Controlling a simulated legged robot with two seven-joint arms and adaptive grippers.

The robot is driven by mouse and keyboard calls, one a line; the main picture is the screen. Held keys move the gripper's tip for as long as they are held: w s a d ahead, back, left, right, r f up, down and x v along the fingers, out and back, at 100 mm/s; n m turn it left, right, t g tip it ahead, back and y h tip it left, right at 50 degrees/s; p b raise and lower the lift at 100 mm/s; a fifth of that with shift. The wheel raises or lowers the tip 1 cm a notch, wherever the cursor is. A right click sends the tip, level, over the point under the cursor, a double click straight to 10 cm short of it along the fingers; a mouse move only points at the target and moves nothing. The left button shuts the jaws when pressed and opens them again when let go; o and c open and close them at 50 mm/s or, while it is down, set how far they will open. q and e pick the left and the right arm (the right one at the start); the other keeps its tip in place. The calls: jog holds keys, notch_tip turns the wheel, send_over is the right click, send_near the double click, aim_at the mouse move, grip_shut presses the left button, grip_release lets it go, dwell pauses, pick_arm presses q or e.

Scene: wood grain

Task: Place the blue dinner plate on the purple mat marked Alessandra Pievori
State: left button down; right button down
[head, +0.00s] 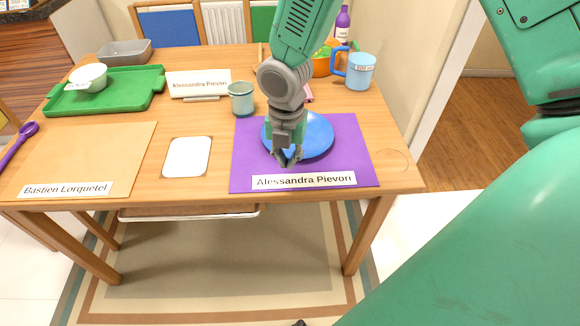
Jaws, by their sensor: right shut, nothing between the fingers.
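The blue dinner plate (318,139) lies flat on the purple mat (350,165), toward its upper middle. The mat's front edge carries a white label (303,180) reading "Alessandra Pievori". My right gripper (288,161) points down over the left front part of the plate and hides some of it. Its fingers are shut with nothing between them. I cannot tell whether the fingertips touch the plate. My left gripper is not in view.
A teal cup (241,99) stands at the mat's upper left corner.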

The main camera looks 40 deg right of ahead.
jog(key=r, duration=0.1)
jog(key=d+r, duration=0.1)
jog(key=r, duration=0.1)
jog(key=shift+r, duration=0.2)
jog(key=shift+a, duration=0.15)
